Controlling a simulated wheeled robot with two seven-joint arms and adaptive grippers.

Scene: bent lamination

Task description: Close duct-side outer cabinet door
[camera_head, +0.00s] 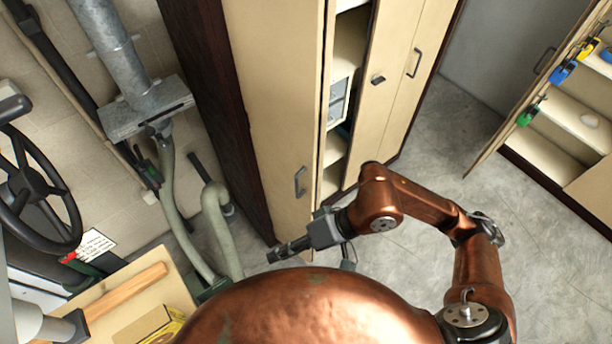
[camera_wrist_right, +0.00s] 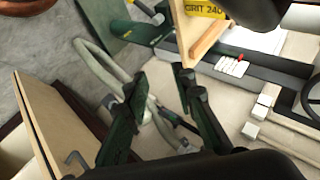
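The duct-side outer cabinet door (camera_head: 275,80) is a tall beige panel beside the dark cabinet side in the head view. It stands ajar, with shelves showing past its right edge. Its grey bar handle (camera_head: 300,182) is near its lower right edge. In the right wrist view the door edge (camera_wrist_right: 75,110) and the handle (camera_wrist_right: 76,160) show at the left. My right gripper (camera_head: 272,256) is in front of the door's lower end, apart from the handle. In the right wrist view its dark fingers (camera_wrist_right: 162,75) are spread with nothing between them. My left gripper is not in view.
A metal duct (camera_head: 112,45) and a pale hose (camera_head: 220,225) are left of the cabinet. A machine with a black handwheel (camera_head: 40,200) stands far left. Other beige doors (camera_head: 395,80) are right of the shelves. Grey floor (camera_head: 420,180) is clear between the cabinets.

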